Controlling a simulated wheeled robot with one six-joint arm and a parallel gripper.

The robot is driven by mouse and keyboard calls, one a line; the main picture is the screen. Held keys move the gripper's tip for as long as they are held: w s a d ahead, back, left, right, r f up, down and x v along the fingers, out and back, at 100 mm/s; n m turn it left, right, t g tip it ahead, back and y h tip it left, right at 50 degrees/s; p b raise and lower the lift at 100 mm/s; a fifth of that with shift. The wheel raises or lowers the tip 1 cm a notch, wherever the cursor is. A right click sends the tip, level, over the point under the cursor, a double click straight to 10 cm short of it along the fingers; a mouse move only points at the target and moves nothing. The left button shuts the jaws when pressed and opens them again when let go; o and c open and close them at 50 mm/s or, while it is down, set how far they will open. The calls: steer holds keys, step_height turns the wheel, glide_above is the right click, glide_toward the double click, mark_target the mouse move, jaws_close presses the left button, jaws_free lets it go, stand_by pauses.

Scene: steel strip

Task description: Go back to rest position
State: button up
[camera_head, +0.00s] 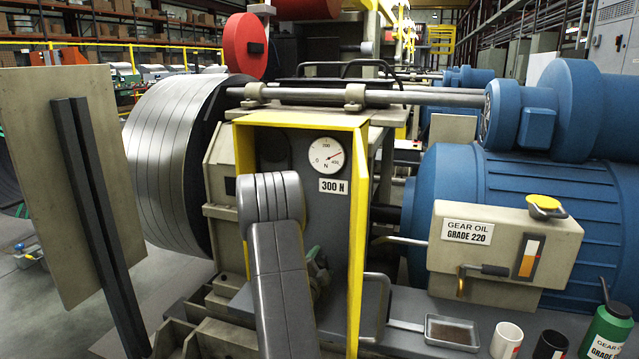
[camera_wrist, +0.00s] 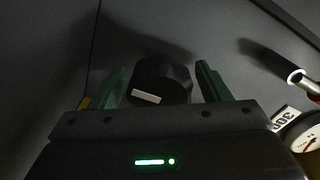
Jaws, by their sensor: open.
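My gripper (camera_wrist: 160,78) is open. Its two green fingers stand on either side of a black knob (camera_wrist: 165,80) with a white mark, with gaps visible between knob and fingers. In the head view my grey arm rises in front of the yellow-framed panel (camera_head: 358,230). My gripper (camera_head: 317,262) shows there only partly, beside the arm and low in front of the panel; the knob cannot be made out clearly.
A steel strip coil (camera_head: 165,160) and an upright plate (camera_head: 75,180) stand left. The gear oil box (camera_head: 505,245) and blue motor (camera_head: 450,180) are right. A metal tray (camera_head: 452,331), white mug (camera_head: 507,340), black cup (camera_head: 550,346) and green bottle (camera_head: 607,330) stand front right.

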steer(key=shift+r+n+p, duration=0.15)
steer(key=shift+n+p, duration=0.8)
steer(key=shift+p, duration=1.1)
steer(key=shift+r+n+p, duration=0.1)
steer(key=shift+n+p, duration=0.85)
steer(key=shift+p, duration=1.05)
steer(key=shift+s+a+f, duration=0.1)
steer(key=shift+s+f, duration=0.05)
steer(key=shift+s+a+f, duration=0.1)
steer(key=shift+s+a, duration=0.1)
steer(key=shift+s, duration=0.3)
steer(key=shift+s+a, duration=0.15)
steer(key=shift+s, duration=0.35)
